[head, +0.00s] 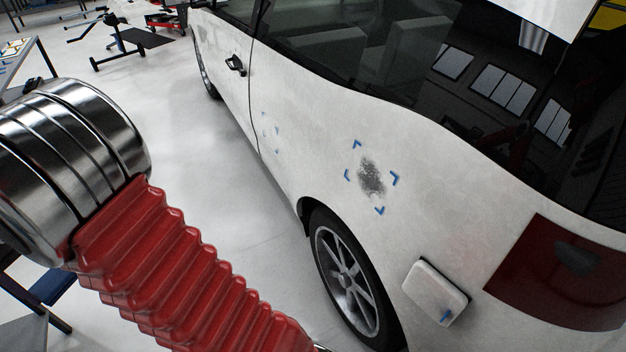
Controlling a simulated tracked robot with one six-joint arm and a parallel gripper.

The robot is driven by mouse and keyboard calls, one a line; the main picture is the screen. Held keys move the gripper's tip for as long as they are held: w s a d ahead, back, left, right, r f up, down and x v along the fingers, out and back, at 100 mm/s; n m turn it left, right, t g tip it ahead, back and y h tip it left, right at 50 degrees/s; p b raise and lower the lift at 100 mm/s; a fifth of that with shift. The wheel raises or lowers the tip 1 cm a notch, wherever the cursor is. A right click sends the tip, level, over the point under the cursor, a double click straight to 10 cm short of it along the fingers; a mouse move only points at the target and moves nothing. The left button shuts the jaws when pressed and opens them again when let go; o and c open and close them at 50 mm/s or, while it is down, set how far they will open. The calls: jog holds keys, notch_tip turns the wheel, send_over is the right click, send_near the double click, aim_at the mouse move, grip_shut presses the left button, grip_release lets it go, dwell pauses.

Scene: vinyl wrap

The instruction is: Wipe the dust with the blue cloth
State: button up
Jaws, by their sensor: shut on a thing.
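The dust (371,177) is a dark grey speckled patch on the white rear side panel of the car (300,95), above the rear wheel. Several blue corner marks (380,210) frame it. The blue cloth is not in view. My gripper is not in view either; only my arm, with a chrome joint and red ribbed sleeve, crosses the lower left and runs out at the bottom edge. Nothing of mine covers the dust.
A rear wheel (345,275) and a white rounded flap (435,291) with a small blue part are below the dust. More blue marks (270,133) show near the door. A red tail light (560,272) is at right. Pale floor (205,130) lies open between my arm and the car.

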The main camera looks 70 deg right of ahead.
jog(key=s+d+f+n+g+h, duration=0.1)
jog(key=s+d+f+g, duration=0.1)
jog(key=s+d, duration=0.5)
jog(key=s+d+f+n+g, duration=0.1)
jog(key=s+d+f+g, duration=0.15)
jog(key=d, duration=0.85)
jog(key=s+d+f+n+g+h, duration=0.1)
jog(key=s+d, duration=0.5)
jog(key=d, duration=0.3)
jog(key=s+d+r+n+g+h, duration=0.1)
jog(key=s+d+h, duration=0.4)
jog(key=s+d, duration=0.6)
jog(key=s+d+r+n+g+h, duration=0.1)
jog(key=s+d+n+g+h, duration=0.2)
jog(key=s+d, duration=0.9)
jog(key=s+n+h, duration=0.2)
jog(key=s, duration=0.1)
jog(key=shift+s+d+n, duration=0.15)
jog(key=shift+s+n, duration=0.05)
jog(key=shift+n, duration=0.2)
jog(key=shift+r, duration=0.1)
jog(key=shift+d, duration=0.15)
jog(key=shift+x, duration=2.9)
jog(key=shift+x, duration=0.95)
jog(key=shift+s, duration=0.15)
